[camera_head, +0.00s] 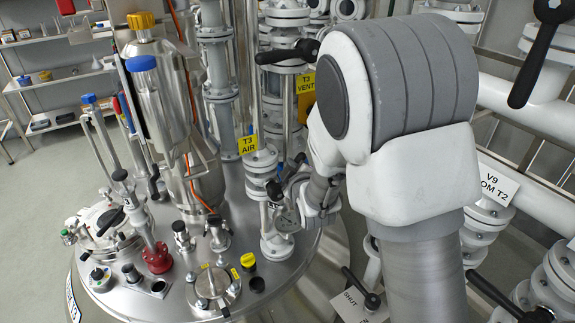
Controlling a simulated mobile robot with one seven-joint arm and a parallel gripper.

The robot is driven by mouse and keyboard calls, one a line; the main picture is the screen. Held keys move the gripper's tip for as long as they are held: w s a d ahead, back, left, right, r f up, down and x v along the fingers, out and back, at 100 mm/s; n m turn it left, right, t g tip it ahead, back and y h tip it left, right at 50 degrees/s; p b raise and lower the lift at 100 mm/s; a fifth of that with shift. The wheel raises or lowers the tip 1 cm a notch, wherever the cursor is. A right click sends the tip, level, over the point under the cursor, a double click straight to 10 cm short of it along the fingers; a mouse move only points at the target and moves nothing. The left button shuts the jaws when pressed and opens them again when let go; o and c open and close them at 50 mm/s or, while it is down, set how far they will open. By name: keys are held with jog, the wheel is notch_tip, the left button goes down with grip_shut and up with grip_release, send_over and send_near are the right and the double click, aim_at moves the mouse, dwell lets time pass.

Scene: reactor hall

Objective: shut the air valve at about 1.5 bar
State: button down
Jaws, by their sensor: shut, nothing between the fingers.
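The yellow T3 AIR tag (248,145) hangs on a white-flanged vertical pipe (262,163) that rises from the steel vessel lid. A dark valve handle (274,190) shows on this pipe below the tag. My gripper (290,205) is beside that handle, just to its right, and is shut with nothing held. My white and grey arm covers the area to the right of it. The fingertips are small and dark here, and I cannot tell whether they touch the handle. I cannot make out a pressure reading.
A yellow T3 VENT tag (306,92) and a black lever (288,52) are behind the air line. A steel column (160,90) stands to its left. Several fittings crowd the vessel lid (185,290). White pipes (530,105) run along the right. Open floor (35,215) lies at left.

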dwell(0.3)
jog(key=shift+w+d+f+m, duration=0.1)
jog(key=shift+w+d+m, duration=0.1)
jog(key=shift+d+m, duration=0.1)
jog(key=shift+w+d+f+g+b, duration=0.1)
jog(key=shift+d+g+b, duration=0.05)
jog(key=shift+g+b, duration=0.2)
jog(key=w+d+f+m+g+y+p, duration=0.1)
jog(key=w+d+f+m+g+y, duration=0.1)
jog(key=d+f+m+y, duration=0.1)
jog(key=shift+w+d+f+m+g+p, duration=0.35)
jog(key=shift+d+f+m, duration=0.45)
jog(key=shift+f+m, duration=0.55)
jog(key=shift+f, duration=0.2)
jog(key=shift+a+r, duration=0.1)
jog(key=shift+r, duration=0.15)
